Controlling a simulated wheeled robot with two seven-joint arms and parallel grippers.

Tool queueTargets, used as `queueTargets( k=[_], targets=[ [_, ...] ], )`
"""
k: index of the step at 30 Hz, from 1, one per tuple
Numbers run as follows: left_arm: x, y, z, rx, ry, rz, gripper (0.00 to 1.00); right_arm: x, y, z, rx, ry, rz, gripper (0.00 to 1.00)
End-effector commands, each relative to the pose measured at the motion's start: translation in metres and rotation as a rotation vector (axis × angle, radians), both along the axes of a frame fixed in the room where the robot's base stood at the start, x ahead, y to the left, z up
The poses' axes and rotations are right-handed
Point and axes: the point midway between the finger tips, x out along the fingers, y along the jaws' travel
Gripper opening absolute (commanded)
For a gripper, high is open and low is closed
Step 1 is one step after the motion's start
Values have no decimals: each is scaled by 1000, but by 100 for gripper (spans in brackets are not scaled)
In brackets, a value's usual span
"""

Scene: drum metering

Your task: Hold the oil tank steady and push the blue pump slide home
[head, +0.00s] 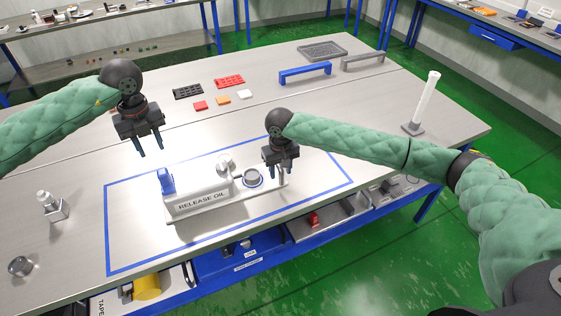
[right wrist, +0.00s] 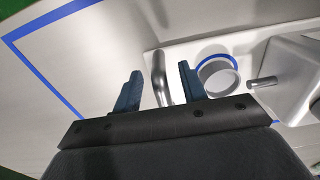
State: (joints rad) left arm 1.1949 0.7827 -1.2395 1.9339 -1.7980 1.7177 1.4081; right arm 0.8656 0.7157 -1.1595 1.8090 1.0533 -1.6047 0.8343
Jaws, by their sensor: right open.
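The oil tank (head: 198,200), a pale box labelled RELEASE OIL, stands on a light base plate inside a blue taped outline. A blue upright piece (head: 167,181), which looks like the pump slide, is at its left end. A cup with a blue ring (head: 253,178) sits right of the tank; it also shows in the right wrist view (right wrist: 217,76). My right gripper (head: 281,170) is open above the plate's right end. In the right wrist view a metal bar handle (right wrist: 162,78) lies between its fingers, not gripped. My left gripper (head: 149,148) is open and empty, above and behind the tank's left end.
A small bottle (head: 54,207) and a metal cap (head: 20,266) stand at the left. Red, black and orange parts (head: 217,92) lie behind. A blue handle (head: 305,72), a tray (head: 322,50) and a white post (head: 425,103) are further right. The table between is clear.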

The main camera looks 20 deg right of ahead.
Motion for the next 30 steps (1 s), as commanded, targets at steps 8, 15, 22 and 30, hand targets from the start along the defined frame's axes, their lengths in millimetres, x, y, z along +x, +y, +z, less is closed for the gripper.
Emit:
queueTargets(
  k=[8, 15, 22, 30],
  targets=[
    [0, 0, 0, 0, 0, 0, 36, 1, 0, -18, 0, -1, -1, 42],
    [0, 0, 0, 0, 0, 0, 36, 1, 0, -19, 0, -2, -1, 42],
    [0, 0, 0, 0, 0, 0, 36, 1, 0, -19, 0, -2, -1, 3],
    [0, 0, 0, 0, 0, 0, 36, 1, 0, -19, 0, -2, -1, 0]
  ],
)
